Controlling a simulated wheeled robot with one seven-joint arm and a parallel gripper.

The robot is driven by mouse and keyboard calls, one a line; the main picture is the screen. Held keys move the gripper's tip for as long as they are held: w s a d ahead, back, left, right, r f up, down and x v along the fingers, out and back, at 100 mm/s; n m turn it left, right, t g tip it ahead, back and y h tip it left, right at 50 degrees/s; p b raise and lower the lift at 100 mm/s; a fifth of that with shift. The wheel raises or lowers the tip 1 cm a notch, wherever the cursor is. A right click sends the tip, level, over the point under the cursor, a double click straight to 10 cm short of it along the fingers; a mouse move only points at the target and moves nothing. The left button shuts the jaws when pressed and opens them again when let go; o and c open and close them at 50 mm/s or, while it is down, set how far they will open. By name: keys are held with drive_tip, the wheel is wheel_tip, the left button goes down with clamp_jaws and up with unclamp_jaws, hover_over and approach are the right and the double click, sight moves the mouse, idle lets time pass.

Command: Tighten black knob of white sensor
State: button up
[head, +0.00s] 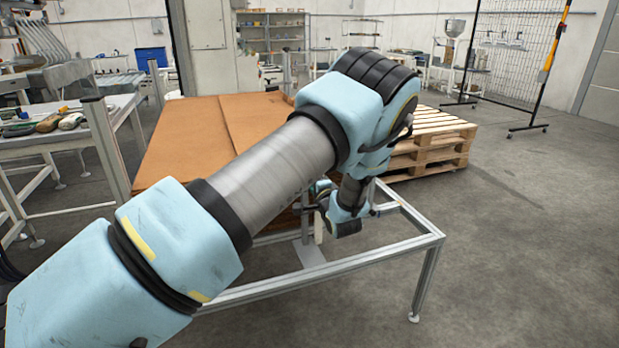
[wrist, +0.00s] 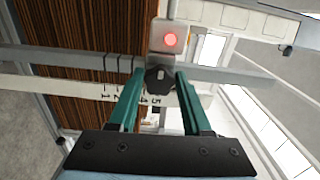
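The white sensor (wrist: 163,48) shows in the wrist view near the top middle, with a lit red disc on its face. Its black knob (wrist: 157,81) sits just below the red disc. My gripper (wrist: 160,73) has two green fingers, one on each side of the knob. The fingers are apart, and a small gap shows between each finger and the knob; the depth between them is hard to judge. In the head view my own arm hides the sensor and knob, and the gripper shows only in small part.
A metal frame (head: 428,268) stands on the floor below my arm. Wooden pallets (head: 430,150) stand to the right. The floor at right is clear.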

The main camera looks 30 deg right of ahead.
drive_tip(key=o, duration=0.4)
drive_tip(key=s+a+b, duration=0.1)
drive_tip(key=s+b, duration=0.1)
drive_tip(key=s, duration=0.8)
drive_tip(key=shift+s+a, duration=0.15)
drive_tip(key=shift+s, duration=0.2)
